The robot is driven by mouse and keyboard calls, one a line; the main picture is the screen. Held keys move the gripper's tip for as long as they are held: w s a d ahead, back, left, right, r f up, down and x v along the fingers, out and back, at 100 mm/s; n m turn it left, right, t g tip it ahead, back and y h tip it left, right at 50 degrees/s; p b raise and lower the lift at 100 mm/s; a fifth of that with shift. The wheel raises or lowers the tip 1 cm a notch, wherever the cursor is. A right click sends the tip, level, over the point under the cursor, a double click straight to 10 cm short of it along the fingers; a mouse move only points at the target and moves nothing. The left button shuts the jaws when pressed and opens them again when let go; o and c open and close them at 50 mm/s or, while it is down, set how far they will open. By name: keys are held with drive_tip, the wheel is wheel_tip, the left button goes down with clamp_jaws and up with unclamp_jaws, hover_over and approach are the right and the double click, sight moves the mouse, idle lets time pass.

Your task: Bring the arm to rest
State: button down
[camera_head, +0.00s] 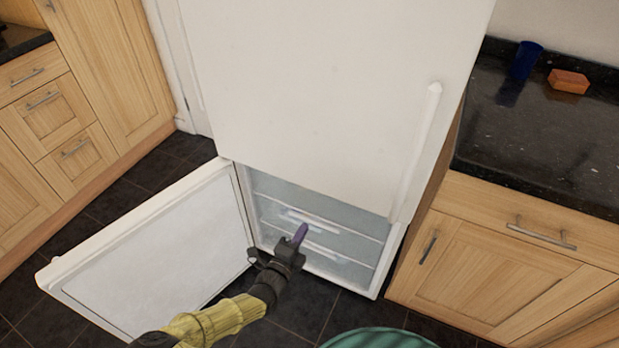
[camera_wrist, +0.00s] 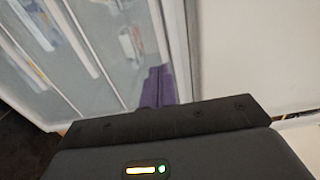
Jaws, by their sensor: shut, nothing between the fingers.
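My gripper (camera_head: 301,232) has purple fingers and is shut and empty. It is at the end of my yellow and black arm, in front of the open lower compartment of a white fridge (camera_head: 330,100). In the wrist view, the purple fingers (camera_wrist: 158,88) show above the dark gripper body, with the fridge's drawers or shelves behind them. I cannot tell how far the fingertips are from the drawer fronts (camera_head: 330,215).
The lower fridge door (camera_head: 160,250) stands wide open to the left of my arm. Wooden cabinets (camera_head: 510,250) and a dark countertop (camera_head: 540,130) are at the right, with a blue cup (camera_head: 525,60) and an orange sponge-like block (camera_head: 568,81). A green round thing (camera_head: 378,338) is at the bottom edge.

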drive_tip(key=s+d+r+m+g+h, duration=0.15)
drive_tip(key=s+d+m+g, duration=0.25)
drive_tip(key=d+m+g, duration=0.7)
drive_tip(key=s+d+r+m+g+h, duration=0.15)
drive_tip(key=s+d+m+g, duration=0.45)
drive_tip(key=m, duration=0.9)
drive_tip(key=d+r+m+t+y+p, duration=0.1)
drive_tip(key=r+m+y+p, duration=0.2)
drive_tip(key=r+m+p, duration=0.5)
drive_tip(key=s+d+r+m+t+y+p, duration=0.1)
drive_tip(key=r+m+p, duration=0.7)
drive_tip(key=r, duration=1.1)
drive_tip(key=s+d+r+m+y+p, duration=0.1)
drive_tip(key=d+r+m+y+p, duration=0.2)
drive_tip(key=r, duration=1.1)
drive_tip(key=m+y+p, duration=0.2)
drive_tip(key=m+p, duration=0.2)
drive_tip(key=p, duration=0.2)
drive_tip(key=shift+m+t+p, duration=0.3)
drive_tip(key=shift+m+t, duration=0.1)
drive_tip(key=shift+w, duration=0.1)
